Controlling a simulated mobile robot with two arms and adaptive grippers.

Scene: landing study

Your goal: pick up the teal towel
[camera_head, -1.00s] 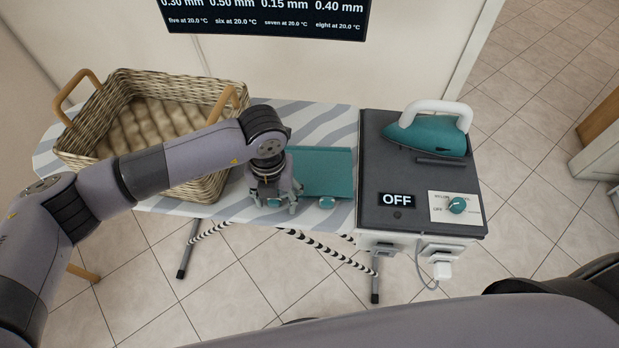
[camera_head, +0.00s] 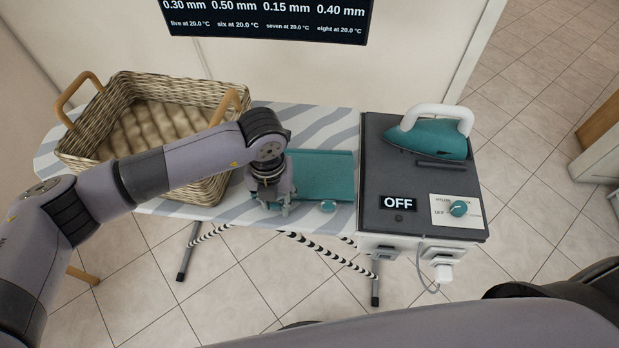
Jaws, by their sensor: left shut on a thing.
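The teal towel (camera_head: 325,176) lies flat and folded on the striped ironing board (camera_head: 318,120), between the wicker basket and the dark iron station. My left gripper (camera_head: 272,208) points down at the towel's left front part and is shut on the towel. The gripper and its wrist hide the towel's left end. My right gripper is not in view.
A wicker basket (camera_head: 222,186) with wooden handles stands at the board's left. A teal iron (camera_head: 428,138) with a white handle rests on the dark station (camera_head: 385,180), labelled OFF.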

